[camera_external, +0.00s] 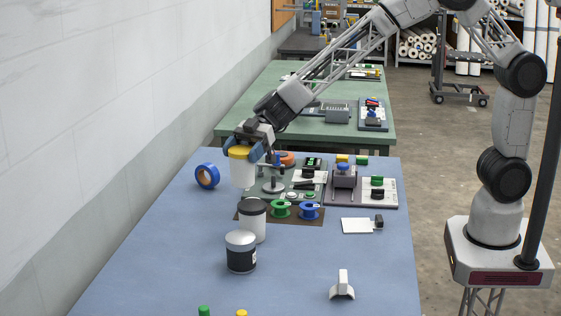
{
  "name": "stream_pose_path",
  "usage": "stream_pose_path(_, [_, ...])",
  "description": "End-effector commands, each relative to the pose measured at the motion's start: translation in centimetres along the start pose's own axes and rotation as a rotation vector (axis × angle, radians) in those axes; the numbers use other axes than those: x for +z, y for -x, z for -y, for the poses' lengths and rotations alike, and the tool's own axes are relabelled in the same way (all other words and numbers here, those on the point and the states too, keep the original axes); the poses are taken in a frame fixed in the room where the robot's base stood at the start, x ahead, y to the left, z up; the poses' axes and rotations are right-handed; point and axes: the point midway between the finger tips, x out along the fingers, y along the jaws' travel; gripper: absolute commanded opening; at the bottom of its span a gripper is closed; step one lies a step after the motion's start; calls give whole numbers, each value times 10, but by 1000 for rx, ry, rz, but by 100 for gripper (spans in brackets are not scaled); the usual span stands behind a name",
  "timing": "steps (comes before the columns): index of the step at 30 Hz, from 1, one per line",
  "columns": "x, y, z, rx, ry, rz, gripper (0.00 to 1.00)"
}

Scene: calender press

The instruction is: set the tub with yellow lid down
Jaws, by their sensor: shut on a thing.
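The tub with yellow lid (242,172) is a white cylinder with a yellow top, near the far left part of the blue table (180,262). My gripper (240,147) is shut on it around the lid, from above. The tub is upright; I cannot tell whether its bottom touches the table. A tub with a black lid (252,222) stands just in front of it, and a dark tub with a white lid (240,255) stands nearer still.
A blue tape roll (207,176) stands left of the held tub. Green (281,209) and blue (310,210) spools lie on a dark mat to its right. A grey device (345,176) is further right. The table's left front is mostly clear.

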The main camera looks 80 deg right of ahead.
Motion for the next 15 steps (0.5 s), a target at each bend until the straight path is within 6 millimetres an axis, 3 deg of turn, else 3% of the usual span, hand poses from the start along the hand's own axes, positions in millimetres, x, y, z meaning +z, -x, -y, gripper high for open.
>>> stream_pose_path(6, [31, -13, -1, 0, -2, 0, 47])
stream_pose_path(15, [44, -18, -1, 1, 1, -1, 47])
